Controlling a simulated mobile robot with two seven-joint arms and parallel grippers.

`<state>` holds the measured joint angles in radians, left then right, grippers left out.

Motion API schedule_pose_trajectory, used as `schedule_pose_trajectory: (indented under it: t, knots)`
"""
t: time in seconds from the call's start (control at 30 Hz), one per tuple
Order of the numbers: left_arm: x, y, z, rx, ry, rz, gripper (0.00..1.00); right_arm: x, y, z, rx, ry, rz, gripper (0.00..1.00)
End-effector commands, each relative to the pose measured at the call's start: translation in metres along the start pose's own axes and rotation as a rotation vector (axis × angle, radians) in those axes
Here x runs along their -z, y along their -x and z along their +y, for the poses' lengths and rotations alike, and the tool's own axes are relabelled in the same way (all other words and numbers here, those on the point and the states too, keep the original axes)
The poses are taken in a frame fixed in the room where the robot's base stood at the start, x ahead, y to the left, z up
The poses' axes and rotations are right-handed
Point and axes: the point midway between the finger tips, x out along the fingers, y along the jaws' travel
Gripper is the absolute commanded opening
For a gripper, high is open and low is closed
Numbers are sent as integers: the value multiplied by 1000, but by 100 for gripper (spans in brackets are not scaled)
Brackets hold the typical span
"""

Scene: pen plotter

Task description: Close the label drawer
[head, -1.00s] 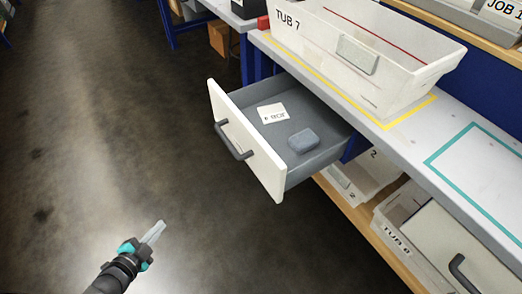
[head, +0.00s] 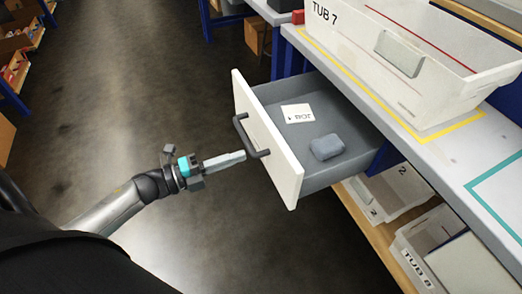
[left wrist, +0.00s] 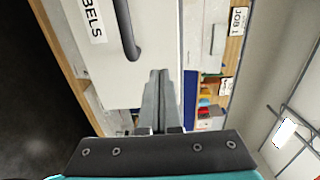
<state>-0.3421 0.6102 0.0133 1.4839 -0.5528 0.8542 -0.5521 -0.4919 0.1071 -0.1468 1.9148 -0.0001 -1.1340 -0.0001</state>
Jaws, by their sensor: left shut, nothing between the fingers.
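The label drawer (head: 268,140) stands pulled out from under the bench, with a white front and a dark bar handle (head: 250,136). Inside lie a white card (head: 297,113) and a grey-blue block (head: 327,147). My left gripper (head: 243,155) is shut and empty, its tips close to the drawer front by the lower end of the handle. In the left wrist view the shut fingers (left wrist: 158,75) point at the white front, beside the handle (left wrist: 126,30) and a label reading "BELS" (left wrist: 93,18). I cannot tell whether the tips touch. My right gripper is not in view.
A white tub marked TUB 7 (head: 380,75) stands on the bench (head: 455,155) above the drawer. Bins, one marked TUB 8 (head: 415,262), sit on the wooden shelf (head: 375,230) below. The floor left of the drawer is clear.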

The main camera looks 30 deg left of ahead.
Motion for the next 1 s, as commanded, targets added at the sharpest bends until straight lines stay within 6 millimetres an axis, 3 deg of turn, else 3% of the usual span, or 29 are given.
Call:
schedule_pose_trajectory:
  t: [0.13, 0.4, 1.0]
  knots:
    - [0, -33, 0, 4, -3, 1, 0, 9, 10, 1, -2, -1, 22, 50]
    - [0, -63, 1, 1, 1, 0, 0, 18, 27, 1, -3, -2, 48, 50]
    - [0, -72, 0, 0, 2, -1, 0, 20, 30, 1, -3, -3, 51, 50]
